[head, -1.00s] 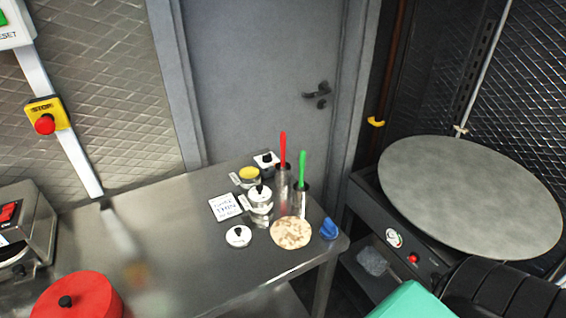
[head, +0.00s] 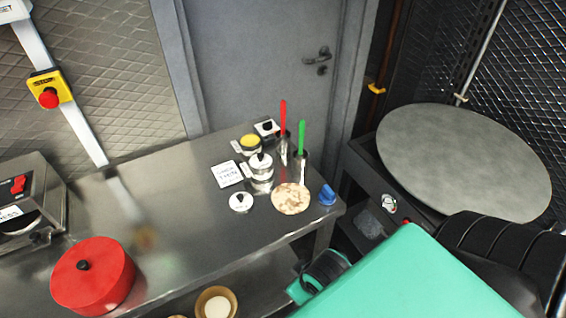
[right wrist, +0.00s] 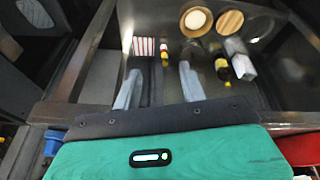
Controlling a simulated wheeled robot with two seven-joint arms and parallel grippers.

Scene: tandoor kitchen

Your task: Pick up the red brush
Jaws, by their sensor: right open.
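The red brush (head: 283,118) stands upright, handle up, in a metal cup (head: 283,152) near the back right of the steel table. A green brush (head: 302,142) stands in a second metal cup just to its right. My right arm comes in from the lower right of the head view, below and right of the brushes; its fingertips do not show there. In the right wrist view my right gripper (right wrist: 160,88) is open, with its two grey fingers apart. No brush can be made out in that view. My left gripper is not in view.
A flatbread (head: 291,199), a blue object (head: 327,195), a white lid (head: 241,202), a card (head: 227,174) and lidded pots crowd the brushes. A red round container (head: 93,276) stands front left. A large round plate (head: 465,160) is at right. The table's middle is mostly clear.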

